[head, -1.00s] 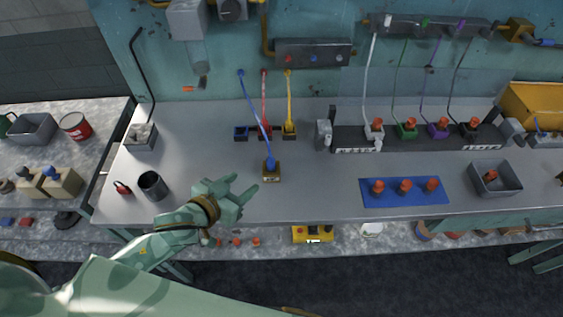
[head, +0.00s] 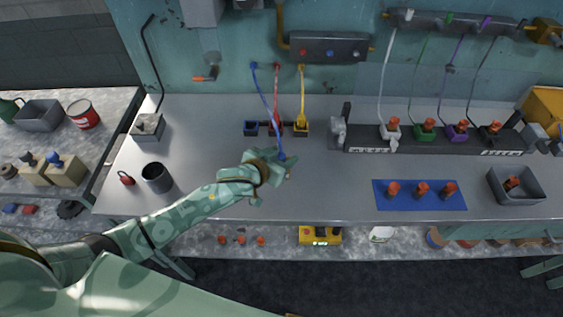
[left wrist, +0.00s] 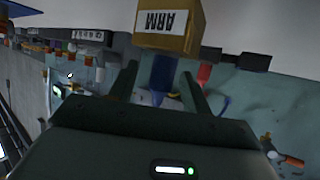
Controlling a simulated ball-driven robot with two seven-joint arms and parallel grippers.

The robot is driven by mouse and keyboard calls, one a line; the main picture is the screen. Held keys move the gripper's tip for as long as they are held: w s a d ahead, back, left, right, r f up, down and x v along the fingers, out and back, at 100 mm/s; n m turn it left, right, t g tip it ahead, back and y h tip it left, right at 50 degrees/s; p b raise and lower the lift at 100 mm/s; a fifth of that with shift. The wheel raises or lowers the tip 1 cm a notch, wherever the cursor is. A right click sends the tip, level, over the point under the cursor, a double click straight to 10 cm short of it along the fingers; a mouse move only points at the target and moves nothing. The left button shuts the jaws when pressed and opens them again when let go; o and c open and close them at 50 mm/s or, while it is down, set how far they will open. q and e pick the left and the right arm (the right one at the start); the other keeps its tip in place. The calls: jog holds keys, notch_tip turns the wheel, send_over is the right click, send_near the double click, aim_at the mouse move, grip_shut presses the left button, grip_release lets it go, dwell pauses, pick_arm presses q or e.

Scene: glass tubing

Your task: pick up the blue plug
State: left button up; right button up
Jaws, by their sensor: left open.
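The blue plug (head: 282,156) is at the end of a blue cable that runs down from the wall. In the left wrist view the open gripper (left wrist: 161,80) shows a gap on each side of the plug. In the head view the gripper hides most of the plug and its block. My right gripper is not in view.
A grey cup (head: 156,178) is left of my arm. A blue mat (head: 420,205) with orange-topped pieces and a grey bin (head: 514,195) are to the right.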

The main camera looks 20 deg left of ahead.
pick_arm(q)
grip_shut()
jog(key=shift+r, duration=0.1)
